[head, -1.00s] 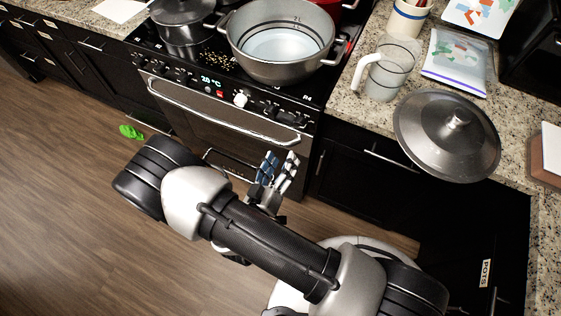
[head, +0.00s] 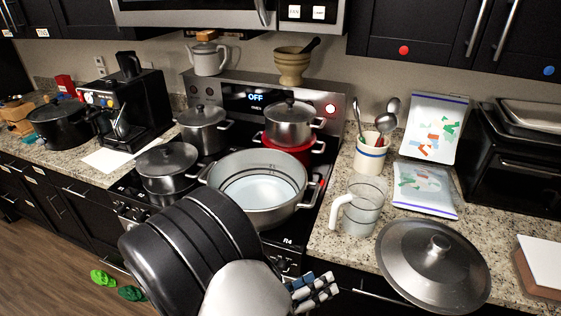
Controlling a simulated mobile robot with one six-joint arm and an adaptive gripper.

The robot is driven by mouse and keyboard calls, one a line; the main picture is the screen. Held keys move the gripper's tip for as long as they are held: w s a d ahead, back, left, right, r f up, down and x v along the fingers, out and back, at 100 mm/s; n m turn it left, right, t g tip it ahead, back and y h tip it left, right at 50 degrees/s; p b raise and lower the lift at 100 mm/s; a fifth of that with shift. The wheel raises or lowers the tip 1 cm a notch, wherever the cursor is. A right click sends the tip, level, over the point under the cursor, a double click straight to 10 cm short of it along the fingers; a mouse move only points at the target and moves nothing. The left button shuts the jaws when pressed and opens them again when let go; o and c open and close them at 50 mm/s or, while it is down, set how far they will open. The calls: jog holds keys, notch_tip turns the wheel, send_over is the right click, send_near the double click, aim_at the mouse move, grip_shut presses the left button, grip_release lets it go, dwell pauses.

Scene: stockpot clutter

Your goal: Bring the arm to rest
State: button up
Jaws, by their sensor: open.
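My gripper (head: 318,289) shows at the lower middle of the head view, in front of the stove and low against the counter's front. Its segmented fingers are apart and I see nothing between them. My arm rises in the foreground and hides part of the stove front and the gripper's base.
A large open pot (head: 262,212) with pale liquid stands on the stove, close behind my arm. A pot lid (head: 433,268) lies on the right counter near its edge. A clear jug (head: 362,210) stands beside it. Green items (head: 103,278) lie on the floor at left.

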jog(key=s+d+r+m+g+y, duration=0.2)
jog(key=s+d+r+g+y, duration=0.3)
jog(key=s+d+r+g, duration=0.5)
jog(key=s+a+r+n+t+y, duration=0.3)
jog(key=s+r+t+y, duration=0.1)
jog(key=r+y, duration=0.3)
jog(key=shift+s+a+r+t+y, duration=0.2)
jog(key=shift+s+a+t+y, duration=0.15)
jog(key=shift+t+y, duration=0.4)
